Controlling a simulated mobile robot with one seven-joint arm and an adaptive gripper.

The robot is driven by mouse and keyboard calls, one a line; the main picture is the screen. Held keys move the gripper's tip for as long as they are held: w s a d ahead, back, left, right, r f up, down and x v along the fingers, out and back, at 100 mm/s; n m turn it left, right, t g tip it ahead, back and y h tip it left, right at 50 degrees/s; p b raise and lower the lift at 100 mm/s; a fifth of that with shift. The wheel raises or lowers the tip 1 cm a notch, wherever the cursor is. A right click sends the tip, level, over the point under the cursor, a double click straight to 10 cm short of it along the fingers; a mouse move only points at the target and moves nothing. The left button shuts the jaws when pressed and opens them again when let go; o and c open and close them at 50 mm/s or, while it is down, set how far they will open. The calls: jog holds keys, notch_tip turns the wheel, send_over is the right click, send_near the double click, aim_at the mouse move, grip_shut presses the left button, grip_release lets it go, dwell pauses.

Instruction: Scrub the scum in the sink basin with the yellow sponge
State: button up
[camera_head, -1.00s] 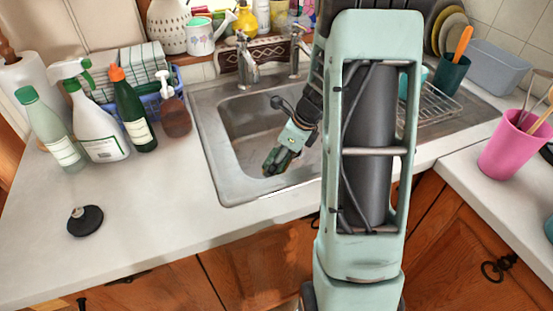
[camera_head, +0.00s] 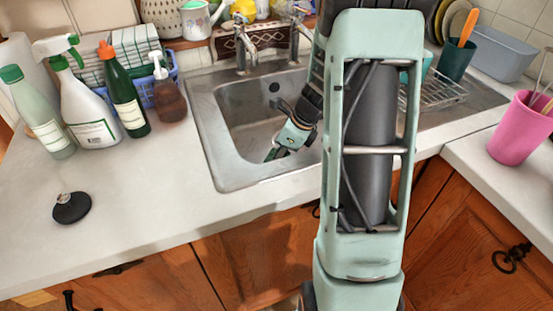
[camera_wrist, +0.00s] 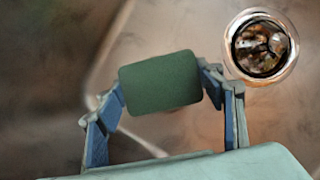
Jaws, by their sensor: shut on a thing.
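The sink basin (camera_head: 235,105) is a steel bowl under the taps; its stained, brownish floor shows in the wrist view (camera_wrist: 185,30). The drain (camera_wrist: 261,47) is at the upper right there. In the wrist view, the fingers of my gripper (camera_wrist: 162,92) are shut on the sides of a block with a dark green face, the sponge (camera_wrist: 160,82). No yellow shows on it. I cannot tell whether it touches the floor.
Several bottles (camera_head: 125,95) stand on the counter left of the sink. A black plug (camera_head: 72,207) lies on the front left counter. Taps (camera_head: 245,50) stand behind the basin. A dish rack (camera_head: 440,92) and a pink pot (camera_head: 520,130) are at the right.

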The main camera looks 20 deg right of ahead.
jog(key=shift+f+b, duration=0.4)
jog(key=shift+f, duration=0.25)
dwell(0.3)
jog(key=shift+d+r, duration=0.1)
jog(key=shift+d, duration=0.05)
